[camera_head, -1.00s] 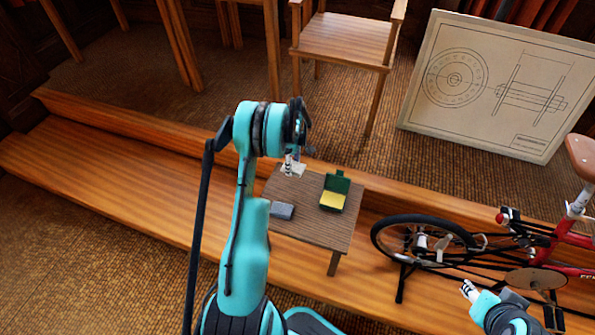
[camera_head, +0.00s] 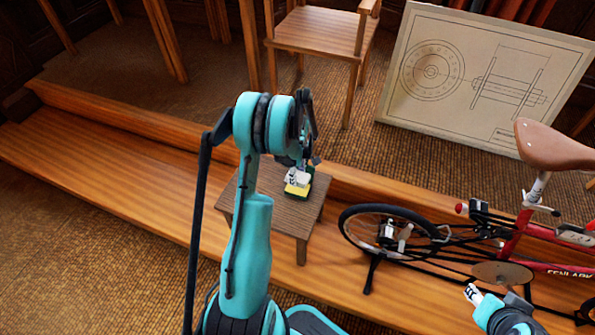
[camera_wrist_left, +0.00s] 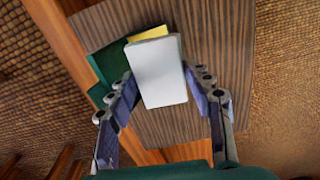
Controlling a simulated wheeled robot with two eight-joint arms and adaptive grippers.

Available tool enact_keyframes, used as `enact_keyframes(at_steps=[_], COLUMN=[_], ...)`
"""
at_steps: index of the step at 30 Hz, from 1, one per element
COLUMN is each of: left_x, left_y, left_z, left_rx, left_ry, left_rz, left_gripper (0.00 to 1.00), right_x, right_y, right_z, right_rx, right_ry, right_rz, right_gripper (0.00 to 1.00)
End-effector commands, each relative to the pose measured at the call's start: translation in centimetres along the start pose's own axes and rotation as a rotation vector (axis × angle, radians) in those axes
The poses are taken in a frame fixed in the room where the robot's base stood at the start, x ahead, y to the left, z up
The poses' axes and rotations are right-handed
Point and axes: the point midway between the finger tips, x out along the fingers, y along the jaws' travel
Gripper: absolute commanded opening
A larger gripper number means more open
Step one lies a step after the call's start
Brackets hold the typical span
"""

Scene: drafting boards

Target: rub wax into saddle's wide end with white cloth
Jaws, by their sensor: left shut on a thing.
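The white cloth (camera_head: 299,178) is a flat pale pad in my left gripper (camera_head: 298,172). In the left wrist view the cloth (camera_wrist_left: 158,75) lies between the fingers of the left gripper (camera_wrist_left: 160,88). It is over the green tin with yellow wax (camera_head: 296,190) on the small table and partly covers it; the tin also shows in the left wrist view (camera_wrist_left: 108,62). I cannot tell whether cloth and wax touch. The brown saddle (camera_head: 553,147) is on the red bicycle at right, its wide end to the left. My right gripper (camera_head: 473,293) is low, below the bicycle; its opening is unclear.
The small wooden table (camera_head: 282,222) stands on a wooden step (camera_head: 110,178). The red bicycle (camera_head: 508,235) is right of it, its rear wheel (camera_head: 345,232) near the table. A drawing board (camera_head: 480,80) and a chair (camera_head: 320,35) are behind.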

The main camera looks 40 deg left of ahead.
Motion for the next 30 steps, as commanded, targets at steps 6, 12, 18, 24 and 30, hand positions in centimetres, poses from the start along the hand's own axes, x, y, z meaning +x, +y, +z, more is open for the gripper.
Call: enact_keyframes(at_steps=[6,12,18,24,30], left_x=[1.6,3.9,5.6,5.8,5.8], left_y=[0.1,0.0,0.1,0.0,0.0], left_z=[0.0,0.0,0.0,0.0,0.0], left_rx=[0.0,0.0,0.0,0.0,0.0], left_ry=[0.0,0.0,0.0,0.0,0.0], left_rz=[0.0,0.0,0.0,0.0,0.0], left_gripper=[0.28,0.28,0.28,0.28,0.28], right_x=[0.8,1.9,2.7,2.7,2.7], right_y=[0.0,0.0,0.0,0.0,0.0], right_z=[0.6,1.4,1.9,2.0,1.9], right_rx=[0.0,0.0,0.0,0.0,0.0], right_ry=[0.0,0.0,0.0,0.0,0.0], right_rz=[0.0,0.0,0.0,0.0,0.0], right_gripper=[0.4,0.4,0.4,0.4,0.4])
